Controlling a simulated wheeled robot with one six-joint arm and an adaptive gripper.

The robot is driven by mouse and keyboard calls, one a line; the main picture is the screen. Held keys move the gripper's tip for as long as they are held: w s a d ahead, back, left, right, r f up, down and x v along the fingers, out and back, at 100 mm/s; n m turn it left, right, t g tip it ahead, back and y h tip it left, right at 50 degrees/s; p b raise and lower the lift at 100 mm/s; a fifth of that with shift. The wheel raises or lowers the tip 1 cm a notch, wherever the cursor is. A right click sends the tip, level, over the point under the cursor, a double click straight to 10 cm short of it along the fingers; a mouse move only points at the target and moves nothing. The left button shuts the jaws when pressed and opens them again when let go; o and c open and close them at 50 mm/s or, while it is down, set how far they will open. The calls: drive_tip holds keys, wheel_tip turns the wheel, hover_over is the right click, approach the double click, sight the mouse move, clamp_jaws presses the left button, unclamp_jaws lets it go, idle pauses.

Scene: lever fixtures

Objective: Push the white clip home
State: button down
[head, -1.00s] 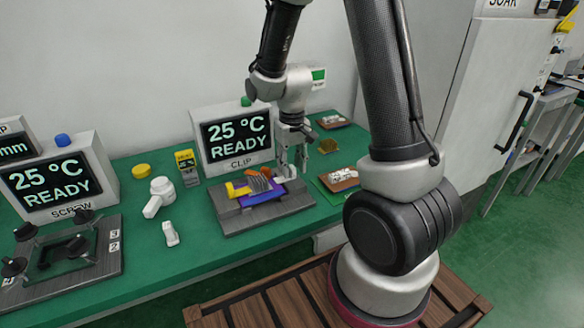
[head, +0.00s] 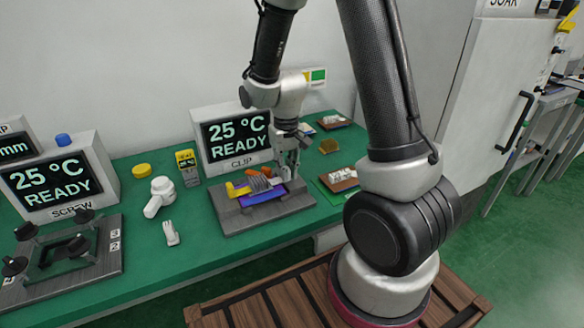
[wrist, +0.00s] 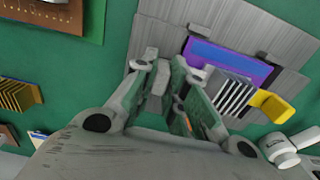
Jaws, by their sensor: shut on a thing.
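The grey clip fixture (head: 232,222) stands on the green bench in front of the CLIP display. A purple-blue board (head: 268,195) lies in it with a finned heatsink (head: 262,183); both show in the wrist view, the board (wrist: 215,60) beside the fins (wrist: 234,92). A yellow lever piece (head: 237,190) is at the fixture's left. My gripper (head: 288,173) points down at the board's right end, its fingers close together. In the wrist view a small pale piece, seemingly the white clip (wrist: 197,74), is at the fingertips, partly hidden by them; its seating cannot be told.
A white handled part (head: 160,194) and a small white piece (head: 171,234) lie left of the fixture. A yellow-black device (head: 187,166) stands behind. A brown-and-white board (head: 342,180) lies close on the right. The CLIP display (head: 232,139) stands close behind.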

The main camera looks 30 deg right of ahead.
drive_tip(key=shift+a, duration=0.55)
drive_tip(key=c, duration=1.4)
unclamp_jaws()
drive_tip(key=shift+c, duration=0.2)
